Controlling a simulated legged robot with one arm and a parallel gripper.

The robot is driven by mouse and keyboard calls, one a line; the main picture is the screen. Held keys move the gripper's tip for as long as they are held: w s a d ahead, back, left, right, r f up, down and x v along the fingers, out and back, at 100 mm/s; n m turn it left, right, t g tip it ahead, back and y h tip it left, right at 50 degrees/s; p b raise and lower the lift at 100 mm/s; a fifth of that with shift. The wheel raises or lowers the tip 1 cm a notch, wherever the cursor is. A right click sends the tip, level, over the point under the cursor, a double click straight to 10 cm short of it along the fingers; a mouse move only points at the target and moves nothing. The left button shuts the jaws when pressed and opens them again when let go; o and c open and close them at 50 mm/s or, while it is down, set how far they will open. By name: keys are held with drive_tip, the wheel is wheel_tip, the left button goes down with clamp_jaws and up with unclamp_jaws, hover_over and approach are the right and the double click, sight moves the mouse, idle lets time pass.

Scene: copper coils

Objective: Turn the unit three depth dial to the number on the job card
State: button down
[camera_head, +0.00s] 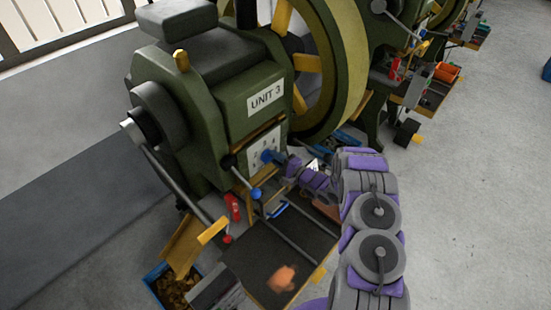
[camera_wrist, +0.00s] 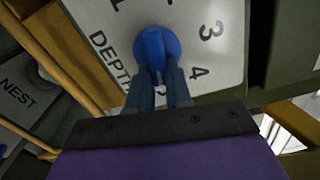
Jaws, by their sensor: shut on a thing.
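The depth dial is a blue round knob (camera_wrist: 155,42) on a white plate (camera_wrist: 220,45) in the wrist view. The plate reads DEPTH, with 3 and 4 on the right and part of a 1 at the top left. My gripper (camera_wrist: 160,80) is shut on the knob, one finger on each side. A small pale piece shows between the fingers; I cannot tell which number the knob points to. In the head view, my gripper (camera_head: 273,157) reaches the plate (camera_head: 262,146) on the green machine below the UNIT 3 label (camera_head: 266,97). I cannot make out a readable job card.
A blue-knobbed lever (camera_head: 256,193) and a red-knobbed lever (camera_head: 227,239) stand left of my arm. A dark table (camera_head: 252,266) with an orange-brown piece (camera_head: 282,279) lies below. A large flywheel (camera_head: 345,60) is behind. Open floor (camera_head: 470,200) is at right.

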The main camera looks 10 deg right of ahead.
drive_tip(key=shift+d+f, duration=0.1)
drive_tip(key=shift+d, duration=0.05)
drive_tip(key=c, duration=1)
unclamp_jaws()
drive_tip(key=shift+w+d, duration=0.1)
drive_tip(key=shift+w, duration=0.05)
drive_tip(key=shift+c, duration=0.2)
drive_tip(key=b+v, duration=0.2)
drive_tip(key=v, duration=1.5)
drive_tip(key=shift+s, duration=0.2)
drive_tip(key=shift+d, duration=0.15)
